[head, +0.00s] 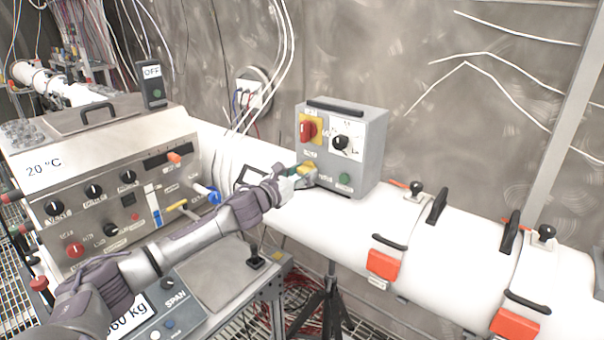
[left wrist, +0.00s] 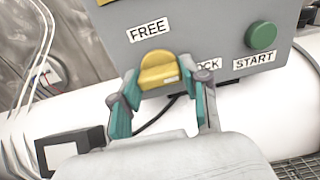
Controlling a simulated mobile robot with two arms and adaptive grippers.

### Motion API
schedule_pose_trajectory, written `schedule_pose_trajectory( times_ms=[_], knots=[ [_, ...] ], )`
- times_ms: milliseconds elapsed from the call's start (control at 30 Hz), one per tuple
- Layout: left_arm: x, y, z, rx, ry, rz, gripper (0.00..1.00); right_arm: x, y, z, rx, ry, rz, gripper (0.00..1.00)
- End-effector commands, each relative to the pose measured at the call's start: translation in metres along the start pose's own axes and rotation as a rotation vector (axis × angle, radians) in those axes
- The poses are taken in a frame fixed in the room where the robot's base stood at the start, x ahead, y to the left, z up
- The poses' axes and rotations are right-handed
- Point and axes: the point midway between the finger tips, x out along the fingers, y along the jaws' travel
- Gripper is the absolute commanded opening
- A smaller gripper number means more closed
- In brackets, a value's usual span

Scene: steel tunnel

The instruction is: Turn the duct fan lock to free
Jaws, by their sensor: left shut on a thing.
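The grey control box (head: 370,150) stands on the white duct and carries a yellow lock knob (head: 306,168) low on its front. In the left wrist view the knob (left wrist: 158,66) shows a rounded top and a small label on its lower face. The FREE label (left wrist: 148,30) is above it to the left; the LOCK label (left wrist: 208,65) is to its right, partly hidden by a finger. My left gripper (head: 298,178) is shut on the knob, with a teal-padded finger on each side. The knob's exact pointing direction is hard to tell. My right gripper is not in view.
A green START button (left wrist: 262,36) sits right of the knob. Above are a red switch on a yellow plate (head: 311,129) and a black dial (head: 341,142). The white duct (head: 450,245) has black handles and red latches. A control panel (head: 110,200) stands at left.

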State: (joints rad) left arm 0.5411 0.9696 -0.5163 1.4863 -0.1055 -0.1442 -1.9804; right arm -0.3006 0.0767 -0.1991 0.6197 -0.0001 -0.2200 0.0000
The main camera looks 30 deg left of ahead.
Motion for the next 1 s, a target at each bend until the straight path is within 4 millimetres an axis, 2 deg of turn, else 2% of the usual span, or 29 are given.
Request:
schedule_pose_trajectory(
  times_ms=[367,1000],
  knots=[
    [0.000,0.000,0.001,-0.143,0.000,0.000,0.11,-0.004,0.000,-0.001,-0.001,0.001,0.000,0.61],
    [0.000,0.000,0.001,-0.735,0.000,0.001,0.11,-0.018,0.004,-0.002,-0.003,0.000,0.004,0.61]
  ],
)
